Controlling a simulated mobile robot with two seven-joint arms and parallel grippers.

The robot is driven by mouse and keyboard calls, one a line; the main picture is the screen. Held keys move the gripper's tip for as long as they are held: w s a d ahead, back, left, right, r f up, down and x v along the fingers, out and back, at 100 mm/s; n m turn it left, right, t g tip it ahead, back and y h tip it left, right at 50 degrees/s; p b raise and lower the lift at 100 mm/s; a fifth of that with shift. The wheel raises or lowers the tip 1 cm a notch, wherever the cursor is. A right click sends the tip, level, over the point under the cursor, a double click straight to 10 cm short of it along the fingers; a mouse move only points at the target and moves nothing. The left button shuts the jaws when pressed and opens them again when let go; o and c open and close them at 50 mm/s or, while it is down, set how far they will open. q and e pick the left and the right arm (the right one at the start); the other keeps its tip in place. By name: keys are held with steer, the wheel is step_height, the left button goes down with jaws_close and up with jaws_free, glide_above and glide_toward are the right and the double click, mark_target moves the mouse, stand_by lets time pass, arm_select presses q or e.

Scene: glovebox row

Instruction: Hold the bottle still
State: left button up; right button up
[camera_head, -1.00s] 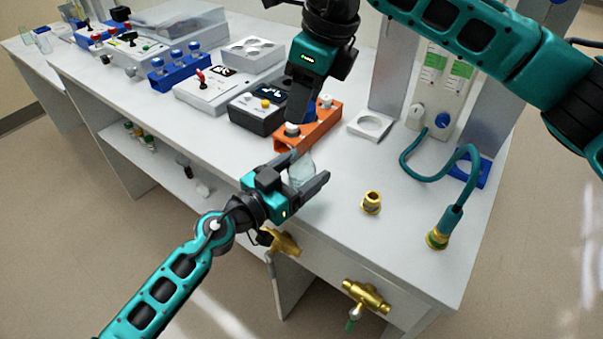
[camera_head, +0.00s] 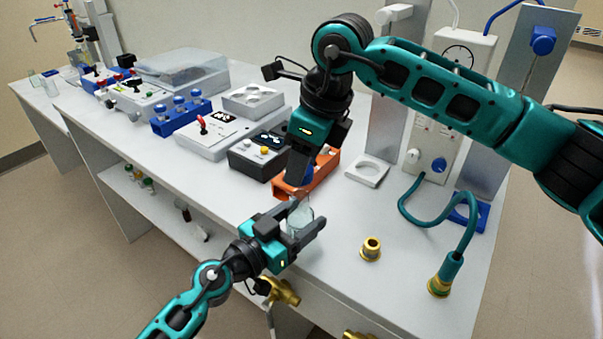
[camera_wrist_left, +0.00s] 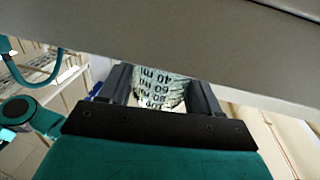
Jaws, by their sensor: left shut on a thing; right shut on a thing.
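A clear glass bottle (camera_head: 300,219) stands near the bench's front edge. My left gripper (camera_head: 306,220) is shut around its body from the front left. In the left wrist view the bottle (camera_wrist_left: 160,91) shows printed ml marks between the two fingers (camera_wrist_left: 163,95). My right gripper (camera_head: 298,190) comes down from above and is shut at the bottle's top. What lies between its fingers is too small and hidden to make out. The bottle's neck is largely covered by the right gripper.
An orange rack (camera_head: 325,172) stands just behind the bottle, with a black box (camera_head: 258,155) to its left. A brass fitting (camera_head: 371,249) and a teal hose (camera_head: 407,205) are to the right. Brass valves (camera_head: 281,291) stick out below the front edge.

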mark_target(300, 217)
steer(key=shift+f, duration=1.2)
steer(key=shift+f, duration=0.85)
steer(key=shift+f, duration=0.6)
steer(key=m+h, duration=0.2)
steer(key=m, duration=0.9)
steer(key=m+g+h, duration=0.1)
steer(key=m+h, duration=0.1)
steer(key=m, duration=0.9)
steer(key=a+m+g+h, duration=0.1)
steer(key=m+h, duration=0.1)
steer(key=m, duration=1)
steer(key=shift+w, duration=0.15)
